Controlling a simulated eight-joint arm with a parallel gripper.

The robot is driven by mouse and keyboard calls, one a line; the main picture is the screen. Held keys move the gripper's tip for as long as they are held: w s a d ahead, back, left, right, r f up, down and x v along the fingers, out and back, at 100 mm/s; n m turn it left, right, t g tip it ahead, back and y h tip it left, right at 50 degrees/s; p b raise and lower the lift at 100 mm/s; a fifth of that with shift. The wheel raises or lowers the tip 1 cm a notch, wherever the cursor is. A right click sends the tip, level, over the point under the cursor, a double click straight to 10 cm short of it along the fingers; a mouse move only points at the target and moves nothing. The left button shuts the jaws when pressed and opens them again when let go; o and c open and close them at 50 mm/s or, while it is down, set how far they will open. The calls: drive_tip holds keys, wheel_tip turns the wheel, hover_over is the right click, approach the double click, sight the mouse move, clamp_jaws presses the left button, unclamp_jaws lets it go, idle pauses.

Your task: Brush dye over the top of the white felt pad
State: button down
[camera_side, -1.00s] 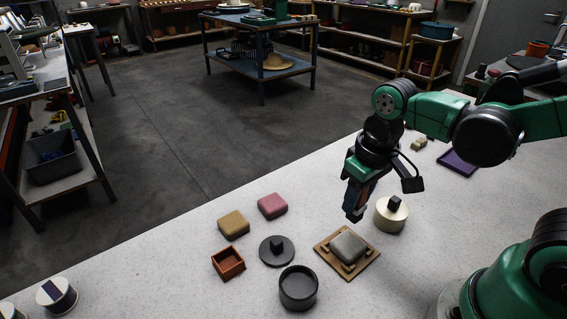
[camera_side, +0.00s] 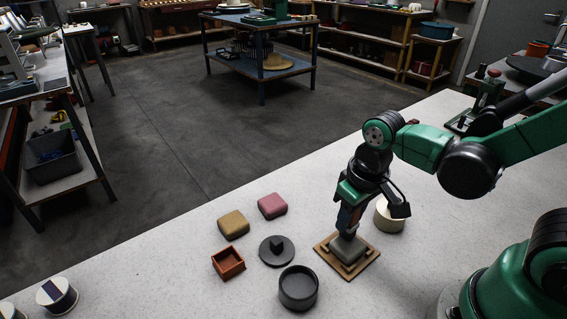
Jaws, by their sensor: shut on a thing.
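The white felt pad (camera_side: 350,250) looks pale grey in this light. It is a rounded square lying on a wooden board (camera_side: 372,262) with small corner blocks. My gripper (camera_side: 347,228) points down right over the pad's back left part, its lower end at or very close to the pad's top; I cannot tell whether it touches. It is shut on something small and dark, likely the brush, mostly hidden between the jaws. A dark open pot (camera_side: 299,289) stands in front left of the board; its contents are too dark to tell.
A dark round lid with a square knob (camera_side: 277,252), a small orange-brown open box (camera_side: 228,263), a mustard pad (camera_side: 233,224) and a pink pad (camera_side: 272,206) lie left. A cream round container (camera_side: 391,218) stands close behind my gripper. The table's left part is mostly clear.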

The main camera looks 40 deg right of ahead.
drive_tip(key=shift+d, duration=0.5)
drive_tip(key=shift+s+a, duration=0.15)
drive_tip(key=shift+s, duration=1)
drive_tip(key=shift+a, duration=1.6)
drive_tip(key=shift+w+d, duration=0.1)
drive_tip(key=shift+d, duration=1.5)
wheel_tip(320, 180, up, 8)
